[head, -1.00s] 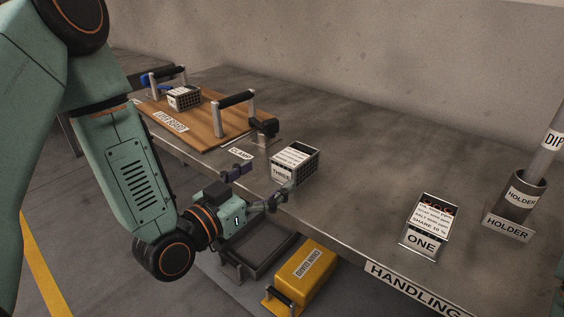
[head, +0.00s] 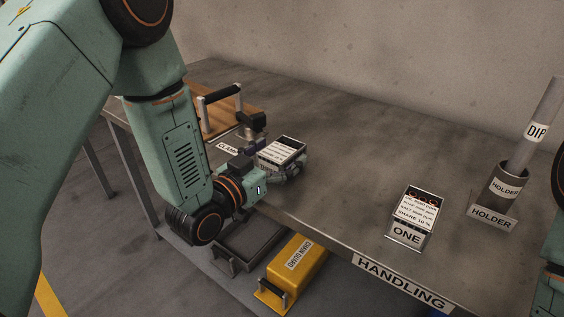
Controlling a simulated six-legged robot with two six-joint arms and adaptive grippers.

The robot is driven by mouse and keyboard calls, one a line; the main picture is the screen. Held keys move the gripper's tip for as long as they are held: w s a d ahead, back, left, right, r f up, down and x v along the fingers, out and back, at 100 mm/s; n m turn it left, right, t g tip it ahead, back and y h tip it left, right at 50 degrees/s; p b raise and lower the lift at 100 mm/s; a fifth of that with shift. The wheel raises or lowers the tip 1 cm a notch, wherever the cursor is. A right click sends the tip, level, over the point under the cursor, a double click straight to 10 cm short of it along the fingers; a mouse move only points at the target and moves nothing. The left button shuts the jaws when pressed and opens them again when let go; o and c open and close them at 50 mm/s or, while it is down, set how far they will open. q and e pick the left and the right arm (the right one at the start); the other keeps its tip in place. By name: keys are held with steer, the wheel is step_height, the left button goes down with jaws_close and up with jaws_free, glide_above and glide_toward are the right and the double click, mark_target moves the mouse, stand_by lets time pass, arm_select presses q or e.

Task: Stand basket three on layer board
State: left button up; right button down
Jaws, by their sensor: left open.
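Basket three (head: 283,151) is a small dark mesh basket with a white card on top, standing on the steel table near its front edge. My left gripper (head: 272,161) is open, with its fingers on either side of the basket. The near finger covers the basket's front label, and I cannot tell whether the fingers touch it. The wooden layer board (head: 216,118) with a black-topped handle lies at the far left of the table. My right gripper is not in view.
A black clamp (head: 252,122) stands beside the board, with a CLAMP label. Basket one (head: 407,236) and a holder (head: 505,196) with a dip tube stand to the right. A yellow chain guard (head: 297,265) and a dark tray sit below the table edge. The table's middle is clear.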

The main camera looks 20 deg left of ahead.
arm_select(q)
steer(key=shift+w+d, duration=0.25)
steer(key=shift+w, duration=0.35)
steer(key=shift+s, duration=0.1)
steer(key=shift+c, duration=0.5)
steer(key=shift+r, duration=0.1)
steer(key=c, duration=1.7)
steer(key=s+a+r+p, duration=0.1)
steer(key=s+r, duration=0.1)
steer(key=s+a+r+p, duration=0.1)
steer(key=s+r, duration=0.1)
steer(key=s, duration=0.1)
steer(key=s+a+r+p, duration=0.1)
steer(key=s, duration=0.2)
steer(key=shift+s+a+r+p, duration=0.2)
steer(key=shift+s+r+p, duration=0.05)
steer(key=shift+r+p, duration=0.15)
steer(key=shift+c, duration=0.2)
steer(key=shift+s+a+r+p, duration=0.95)
steer(key=shift+s+r+p, duration=0.85)
steer(key=shift+p, duration=0.6)
steer(key=s+d+f+m+g+h, duration=0.1)
steer(key=s+d+f+h, duration=0.1)
steer(key=f, duration=0.5)
steer(key=shift+s+d+f+m+h, duration=0.3)
steer(key=shift+d+m, duration=0.1)
steer(key=shift+d, duration=0.35)
steer(key=shift+r, duration=0.1)
